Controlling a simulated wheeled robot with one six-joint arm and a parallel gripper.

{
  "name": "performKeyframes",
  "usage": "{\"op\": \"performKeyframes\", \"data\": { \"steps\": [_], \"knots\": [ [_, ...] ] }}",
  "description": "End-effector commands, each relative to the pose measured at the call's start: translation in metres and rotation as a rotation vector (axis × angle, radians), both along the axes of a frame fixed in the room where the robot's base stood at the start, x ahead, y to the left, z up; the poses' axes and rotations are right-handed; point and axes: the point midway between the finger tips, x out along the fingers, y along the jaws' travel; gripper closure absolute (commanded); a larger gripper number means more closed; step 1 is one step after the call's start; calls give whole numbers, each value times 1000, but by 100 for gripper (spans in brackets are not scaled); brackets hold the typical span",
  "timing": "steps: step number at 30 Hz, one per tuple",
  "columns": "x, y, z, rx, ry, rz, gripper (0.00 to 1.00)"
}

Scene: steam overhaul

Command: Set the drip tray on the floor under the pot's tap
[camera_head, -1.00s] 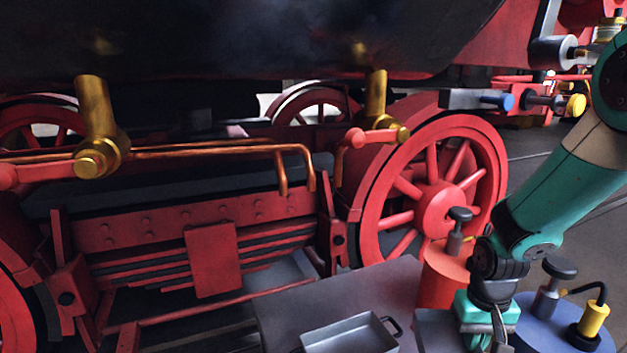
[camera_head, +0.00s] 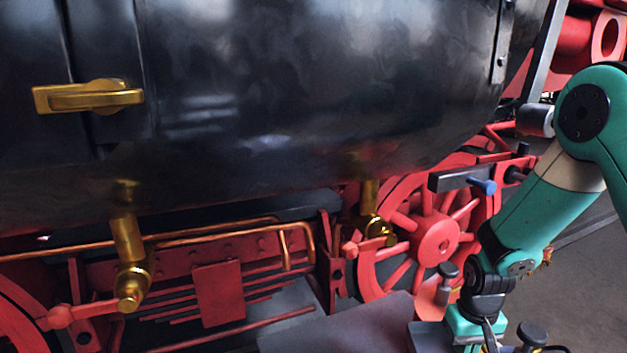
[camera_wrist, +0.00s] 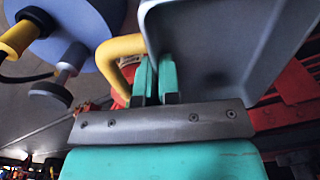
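The grey drip tray (camera_wrist: 215,40) fills the upper middle of the wrist view, with a yellow handle (camera_wrist: 115,58) on its left. My gripper (camera_wrist: 155,78) has its teal fingers close together at the handle's root and appears shut on the tray; the exact contact is hidden. In the head view my gripper (camera_head: 485,340) is at the bottom edge, with a grey piece of the tray (camera_head: 430,337) beside it. Brass tap-like fittings hang below the large black vessel (camera_head: 300,90), one at left (camera_head: 130,260) and one at right (camera_head: 376,225). Which is the pot's tap is unclear.
A dark grey flat top (camera_head: 350,325) lies left of my gripper. Red wheels (camera_head: 435,235) and red framework (camera_head: 220,290) stand behind. A knobbed object (camera_head: 532,335) is right of the gripper. The wrist view shows a blue round surface (camera_wrist: 75,25). Grey floor (camera_head: 590,270) is open at right.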

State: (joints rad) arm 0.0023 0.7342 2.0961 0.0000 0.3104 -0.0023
Motion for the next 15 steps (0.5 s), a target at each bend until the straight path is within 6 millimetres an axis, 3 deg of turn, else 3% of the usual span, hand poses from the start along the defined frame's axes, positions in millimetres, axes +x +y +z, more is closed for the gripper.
{"op": "performKeyframes", "data": {
  "steps": [2, 9, 15],
  "knots": [
    [-5, 0, -3, 0, 6, 0, 100],
    [-39, 0, -46, 0, 5, 0, 100],
    [-41, 0, -49, 0, -1, 0, 100]
  ]
}}
